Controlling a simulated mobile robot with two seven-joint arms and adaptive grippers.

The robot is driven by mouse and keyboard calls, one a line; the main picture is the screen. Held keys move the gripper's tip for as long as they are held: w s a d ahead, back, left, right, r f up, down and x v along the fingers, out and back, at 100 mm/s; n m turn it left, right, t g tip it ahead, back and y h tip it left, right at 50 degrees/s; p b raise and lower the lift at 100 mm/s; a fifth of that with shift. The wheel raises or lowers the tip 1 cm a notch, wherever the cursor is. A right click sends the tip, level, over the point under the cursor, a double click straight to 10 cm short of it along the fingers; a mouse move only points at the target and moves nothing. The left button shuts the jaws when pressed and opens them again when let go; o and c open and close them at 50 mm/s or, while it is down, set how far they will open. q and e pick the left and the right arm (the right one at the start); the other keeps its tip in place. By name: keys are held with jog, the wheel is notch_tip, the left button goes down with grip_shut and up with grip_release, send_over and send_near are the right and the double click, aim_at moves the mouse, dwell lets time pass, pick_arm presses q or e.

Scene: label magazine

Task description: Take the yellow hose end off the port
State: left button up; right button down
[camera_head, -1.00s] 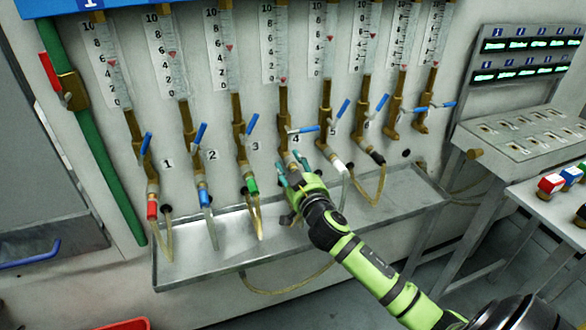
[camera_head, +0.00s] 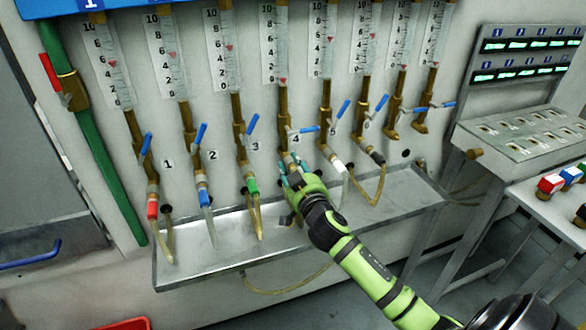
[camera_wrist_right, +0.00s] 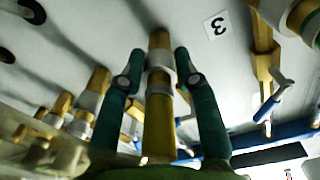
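My right gripper (camera_head: 293,168) is at the fourth port (camera_head: 284,135) in the head view, and its fingers and hand hide most of the hose end there. In the right wrist view, its two teal fingers (camera_wrist_right: 159,72) stand on either side of the yellow hose end (camera_wrist_right: 159,125). The fingertips are level with a grey collar (camera_wrist_right: 160,72) where the brass pipe (camera_wrist_right: 160,40) meets it. The fingers look spread, with narrow gaps to the collar; contact is not clear. My left gripper is not in view.
Neighbouring ports carry red (camera_head: 152,210), blue (camera_head: 204,197), green (camera_head: 252,185), white (camera_head: 338,165) and black (camera_head: 377,157) hose ends. A metal drip tray (camera_head: 400,207) runs below them. Blue valve handles (camera_head: 303,130) stick out above.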

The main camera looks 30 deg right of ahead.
jog(key=shift+s, duration=0.1)
jog(key=shift+p+v, duration=0.55)
jog(key=shift+v, duration=2.4)
